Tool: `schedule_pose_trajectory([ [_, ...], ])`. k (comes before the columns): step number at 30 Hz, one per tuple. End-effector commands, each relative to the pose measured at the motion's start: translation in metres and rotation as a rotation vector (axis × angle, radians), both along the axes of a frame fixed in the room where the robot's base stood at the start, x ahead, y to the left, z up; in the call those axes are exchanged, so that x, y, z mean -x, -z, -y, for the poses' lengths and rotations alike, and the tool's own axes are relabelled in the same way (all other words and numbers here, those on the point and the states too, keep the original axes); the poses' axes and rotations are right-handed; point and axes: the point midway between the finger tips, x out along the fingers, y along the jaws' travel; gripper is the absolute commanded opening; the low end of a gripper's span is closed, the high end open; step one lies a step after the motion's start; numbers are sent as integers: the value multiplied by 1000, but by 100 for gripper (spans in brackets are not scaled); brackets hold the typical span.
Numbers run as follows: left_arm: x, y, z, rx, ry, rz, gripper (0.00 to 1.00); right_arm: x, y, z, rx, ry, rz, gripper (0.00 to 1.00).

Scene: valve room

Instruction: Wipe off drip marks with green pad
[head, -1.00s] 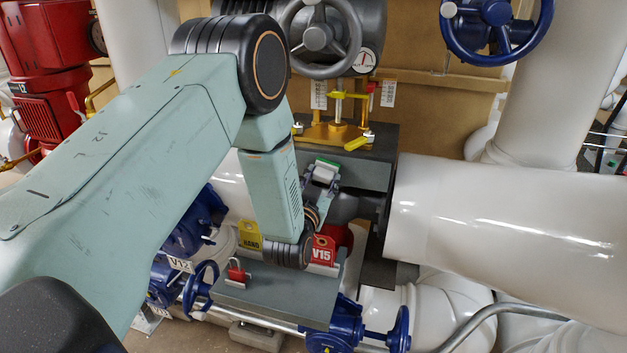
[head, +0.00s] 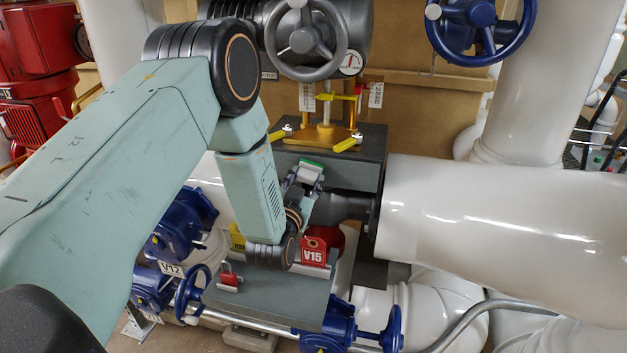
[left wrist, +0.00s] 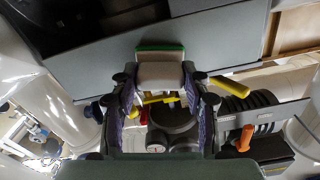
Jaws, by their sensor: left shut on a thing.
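My left gripper (head: 306,178) is shut on a pale block with a green pad (head: 314,164) on its far side. In the left wrist view the block sits between the fingertips (left wrist: 160,78), and the green pad (left wrist: 160,47) shows as a strip along its top. The pad is close to the edge of a dark grey block (head: 345,176) under the brass valve stand; I cannot tell if they touch. I cannot make out any drip marks. My right gripper is not in view.
A red V15 tag (head: 314,252) hangs just below the gripper. A grey shelf (head: 265,300) with a red padlock is lower down. A wide white pipe (head: 470,205) runs right. Blue valves (head: 170,235) crowd the left. A grey handwheel (head: 306,40) stands above.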

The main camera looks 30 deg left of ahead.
Motion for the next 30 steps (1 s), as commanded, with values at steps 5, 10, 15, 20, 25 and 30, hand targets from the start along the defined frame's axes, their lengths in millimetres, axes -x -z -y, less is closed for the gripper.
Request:
schedule_pose_trajectory([
  [5, 1, 0, -5, 1, -1, 0, 21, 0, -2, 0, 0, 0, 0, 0],
  [10, 4, 0, -18, 1, -3, 0, 21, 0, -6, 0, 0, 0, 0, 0],
  [15, 7, -1, -30, 1, -2, 1, 21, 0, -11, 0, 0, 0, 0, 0],
  [20, 8, -1, -38, 0, -1, 1, 21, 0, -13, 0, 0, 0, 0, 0],
  [25, 8, 0, -38, 0, 1, 1, 21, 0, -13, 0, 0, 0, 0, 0],
  [30, 9, 0, -37, 0, 2, 0, 21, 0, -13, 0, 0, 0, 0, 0],
])
